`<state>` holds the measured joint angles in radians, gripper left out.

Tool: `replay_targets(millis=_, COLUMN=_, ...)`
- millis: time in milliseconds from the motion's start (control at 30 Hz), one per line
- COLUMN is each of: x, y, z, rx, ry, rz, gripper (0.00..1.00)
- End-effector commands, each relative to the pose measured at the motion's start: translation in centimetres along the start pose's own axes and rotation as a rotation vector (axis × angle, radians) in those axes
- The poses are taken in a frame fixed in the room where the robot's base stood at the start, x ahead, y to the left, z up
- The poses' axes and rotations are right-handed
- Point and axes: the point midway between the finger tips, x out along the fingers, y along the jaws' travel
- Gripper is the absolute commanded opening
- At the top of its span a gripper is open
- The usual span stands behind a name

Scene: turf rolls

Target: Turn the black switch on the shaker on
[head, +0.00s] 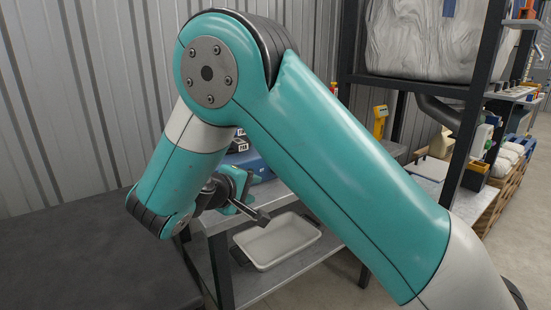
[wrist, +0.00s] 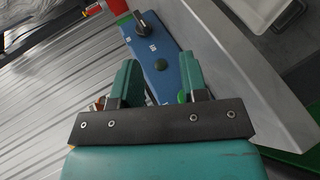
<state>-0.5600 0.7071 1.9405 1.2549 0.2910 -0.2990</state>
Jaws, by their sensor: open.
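The shaker, a blue unit (head: 258,164), stands on the steel table behind my arm, partly hidden by it. In the wrist view its blue panel (wrist: 153,60) runs between and beyond my fingers. A black switch with a grey face (wrist: 148,23) sits near the panel's far end, with small white labels beside it. A green round button (wrist: 183,97) lies near my right finger. My gripper (wrist: 162,75) is open and empty, its teal fingers over the panel and short of the black switch. In the head view my gripper (head: 244,192) is beside the blue unit.
A white tray (head: 278,241) lies on the shelf below, in front of the unit. A dark surface (head: 85,250) is at left, before a corrugated metal wall (head: 75,100). A red object (wrist: 100,10) is near the panel's far end. A dark rack post (head: 480,90) stands at right.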

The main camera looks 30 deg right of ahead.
Motion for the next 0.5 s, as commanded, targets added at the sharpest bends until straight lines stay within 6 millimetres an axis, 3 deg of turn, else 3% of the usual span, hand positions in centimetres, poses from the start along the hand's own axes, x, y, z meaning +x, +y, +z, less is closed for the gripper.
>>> replay_targets(millis=100, x=-1.8, y=0.0, z=-1.3, rx=-0.025, ry=0.019, rz=0.128, gripper=0.4)
replay_targets(millis=200, x=-2.4, y=0.1, z=-1.6, rx=-0.029, ry=0.022, rz=0.177, gripper=0.4)
replay_targets(millis=500, x=-0.4, y=-0.1, z=-1.6, rx=-0.025, ry=0.02, rz=0.186, gripper=0.4)
